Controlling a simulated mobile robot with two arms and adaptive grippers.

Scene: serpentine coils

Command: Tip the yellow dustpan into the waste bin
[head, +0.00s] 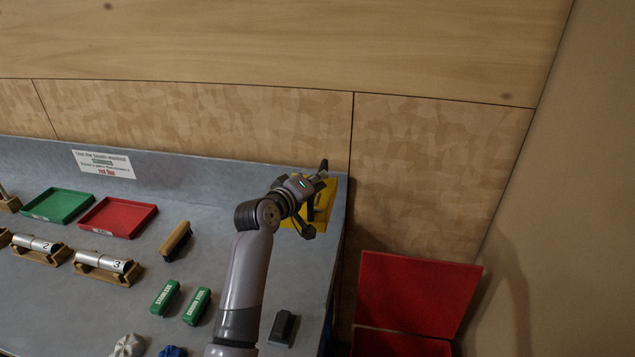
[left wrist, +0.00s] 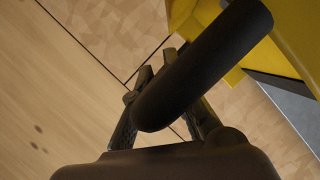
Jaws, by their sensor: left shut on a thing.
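The yellow dustpan (head: 324,205) is at the right end of the grey bench, partly hidden behind my left gripper (head: 313,196). In the left wrist view its yellow pan (left wrist: 295,40) shows at the upper right, and its thick dark handle (left wrist: 200,68) crosses the fingers. My left gripper is shut on the handle. Whether the pan touches the bench is hard to tell, and its contents are hidden. A red bin (head: 400,343), seemingly the waste bin, is low at the right, beyond the bench end. A red panel, seemingly its raised lid (head: 415,292), leans behind it. My right gripper is out of view.
The bench (head: 225,195) holds a green tray (head: 58,205), a red tray (head: 118,217), a wooden-backed brush (head: 176,240), green blocks (head: 165,297) and metal cylinders on wooden stands (head: 105,265). A dark block (head: 283,327) lies near my left arm. A wall stands behind.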

